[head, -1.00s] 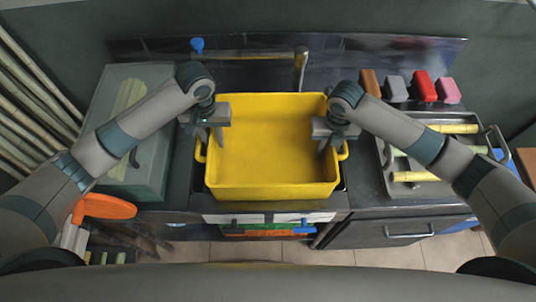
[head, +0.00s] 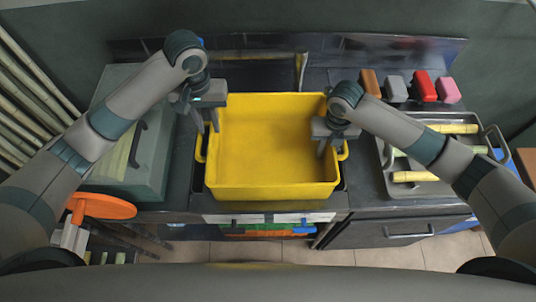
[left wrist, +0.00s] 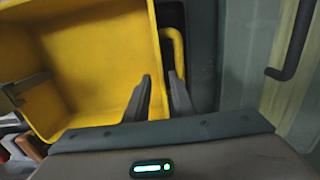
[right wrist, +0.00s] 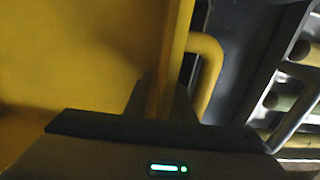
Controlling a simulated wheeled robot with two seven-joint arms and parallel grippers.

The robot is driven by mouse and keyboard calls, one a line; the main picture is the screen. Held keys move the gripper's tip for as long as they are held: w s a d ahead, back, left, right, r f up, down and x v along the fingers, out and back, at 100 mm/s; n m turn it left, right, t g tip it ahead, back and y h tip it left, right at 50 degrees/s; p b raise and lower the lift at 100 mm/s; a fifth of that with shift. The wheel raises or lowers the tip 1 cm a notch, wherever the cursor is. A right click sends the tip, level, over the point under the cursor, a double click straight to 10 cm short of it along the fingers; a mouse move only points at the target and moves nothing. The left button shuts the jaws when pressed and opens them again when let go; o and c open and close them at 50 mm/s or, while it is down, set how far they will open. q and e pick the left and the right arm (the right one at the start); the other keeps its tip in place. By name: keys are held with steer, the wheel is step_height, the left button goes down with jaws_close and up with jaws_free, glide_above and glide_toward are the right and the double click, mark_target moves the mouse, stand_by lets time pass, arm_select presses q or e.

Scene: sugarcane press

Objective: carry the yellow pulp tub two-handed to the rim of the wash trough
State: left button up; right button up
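The yellow pulp tub (head: 270,188) sits level on the dark counter between my grippers, and looks empty. My left gripper (head: 205,127) is open at the tub's left wall, with no contact visible. In the left wrist view its fingers (left wrist: 158,82) are apart around the wall's line, near the yellow side handle (left wrist: 174,48). My right gripper (head: 330,150) is at the right wall, one finger inside the tub. In the right wrist view its fingers (right wrist: 163,95) straddle the wall, spaced about as widely as the left ones; contact is unclear. The wash trough cannot be made out with certainty.
A grey-green box (head: 150,170) with a dark handle stands left of the tub. A grey tray (head: 385,178) with cane pieces is to the right. Several coloured blocks (head: 424,86) line the back right. A tap (head: 301,66) rises behind the tub. An orange disc (head: 105,206) is at front left.

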step_height(320, 180, up, 12)
stand_by(0.6)
